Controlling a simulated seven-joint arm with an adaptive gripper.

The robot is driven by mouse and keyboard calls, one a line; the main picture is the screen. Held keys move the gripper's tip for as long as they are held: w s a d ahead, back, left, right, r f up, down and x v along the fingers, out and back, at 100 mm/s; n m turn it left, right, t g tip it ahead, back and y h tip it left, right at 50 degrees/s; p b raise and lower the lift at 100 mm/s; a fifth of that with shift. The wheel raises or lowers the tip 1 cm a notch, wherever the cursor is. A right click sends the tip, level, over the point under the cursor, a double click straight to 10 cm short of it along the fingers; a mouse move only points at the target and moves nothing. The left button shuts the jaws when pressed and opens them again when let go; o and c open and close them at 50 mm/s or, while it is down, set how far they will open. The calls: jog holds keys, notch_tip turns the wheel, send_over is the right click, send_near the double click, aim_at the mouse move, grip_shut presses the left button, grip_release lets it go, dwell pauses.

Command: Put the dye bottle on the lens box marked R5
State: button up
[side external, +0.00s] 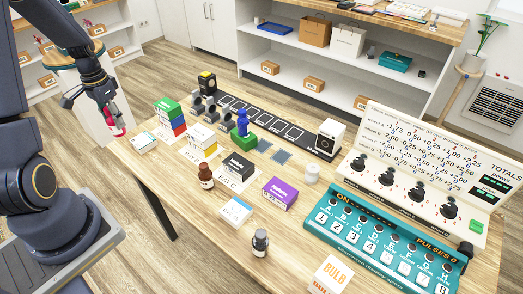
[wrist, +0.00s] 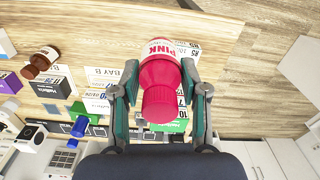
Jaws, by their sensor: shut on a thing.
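My gripper (side external: 115,117) is shut on a pink-red dye bottle (side external: 118,131), held in the air off the left end of the table. In the wrist view the bottle (wrist: 160,73) sits between both fingers (wrist: 160,85), with a white label reading PINK. A white box (wrist: 187,47) with what looks like R5 print shows partly behind the bottle. It seems to match the small white box (side external: 143,141) at the table's left edge, whose print is too small to read there. The bottle appears apart from it.
A teal console (side external: 385,240) is at the right.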

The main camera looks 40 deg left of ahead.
jog(key=w+a+f, duration=0.4)
jog(key=w+f, duration=0.1)
jog(key=w+a+f, duration=0.2)
jog(key=w+f, duration=0.1)
jog(key=shift+a+f, duration=0.1)
jog(key=shift+f, duration=0.05)
jog(key=shift+s+f, duration=0.1)
jog(key=shift+f, duration=1.35)
jog(key=shift+f, duration=0.1)
jog(key=o, duration=1.2)
